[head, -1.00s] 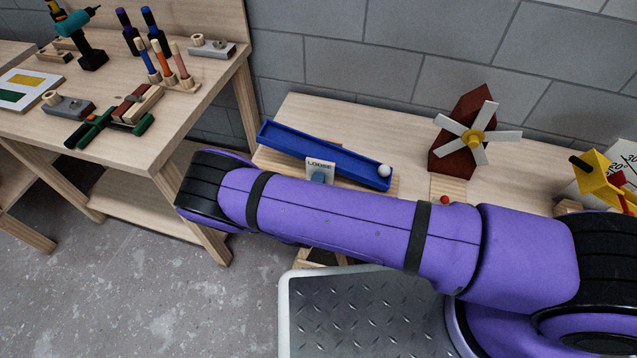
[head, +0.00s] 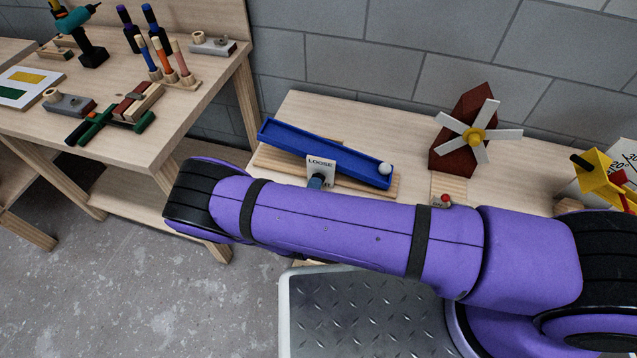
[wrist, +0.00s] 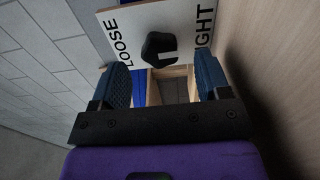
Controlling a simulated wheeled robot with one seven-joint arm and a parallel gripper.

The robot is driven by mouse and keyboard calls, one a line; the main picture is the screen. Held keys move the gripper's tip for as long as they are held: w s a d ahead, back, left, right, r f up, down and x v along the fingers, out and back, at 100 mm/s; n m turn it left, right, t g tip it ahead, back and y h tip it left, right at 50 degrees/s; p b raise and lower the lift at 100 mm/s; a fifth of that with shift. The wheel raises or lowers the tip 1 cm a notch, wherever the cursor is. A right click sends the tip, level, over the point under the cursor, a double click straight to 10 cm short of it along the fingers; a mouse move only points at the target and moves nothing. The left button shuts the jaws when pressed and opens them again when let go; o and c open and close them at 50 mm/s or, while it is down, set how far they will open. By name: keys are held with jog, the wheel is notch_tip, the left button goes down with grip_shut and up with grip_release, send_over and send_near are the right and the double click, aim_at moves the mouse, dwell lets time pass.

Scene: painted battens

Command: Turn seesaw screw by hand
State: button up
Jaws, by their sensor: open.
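The blue seesaw tray (head: 345,160) is tilted down to the right, with a white ball (head: 385,169) at its low right end. A white plate (head: 320,169) marked LOOSE stands at its front. In the wrist view the plate (wrist: 186,18) reads LOOSE and, partly, TIGHT, with a dark knob (wrist: 160,46) between the words. My gripper (wrist: 162,78) is open, its two blue-padded fingers apart on either side below the knob, not visibly touching it.
A dark red block with a white fan (head: 475,135) stands right of the seesaw, with a small red button (head: 445,199) in front. A yellow device (head: 600,180) is at the far right. The left bench (head: 190,110) holds tools. A grey wall is behind.

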jog(key=v, duration=0.6)
jog(key=shift+s+a, duration=0.1)
jog(key=shift+s, duration=0.3)
jog(key=w+d+r+m+g+h, duration=0.15)
jog(key=d+r+m+g, duration=0.3)
jog(key=r, duration=0.75)
jog(key=w+d+r+m+g+h, duration=0.1)
jog(key=w+d+r+m+g, duration=0.35)
jog(key=r, duration=0.85)
jog(key=w+d+r+m+g+h, duration=0.15)
jog(key=d+r+g, duration=0.45)
jog(key=r, duration=0.6)
jog(key=s+d+r+m+g+y, duration=0.1)
jog(key=s+d+r+m+y, duration=0.15)
jog(key=s+d+r, duration=0.4)
jog(key=s+d+r+m+y, duration=0.1)
jog(key=s+d+r+y, duration=0.3)
jog(key=r, duration=0.5)
jog(key=s+d+r+t+y, duration=0.3)
jog(key=s+r, duration=0.5)
jog(key=s, duration=0.5)
jog(key=shift+d+r+t+y, duration=0.35)
jog(key=shift+d+t, duration=0.25)
jog(key=shift+d, duration=0.1)
jog(key=shift+s, duration=0.15)
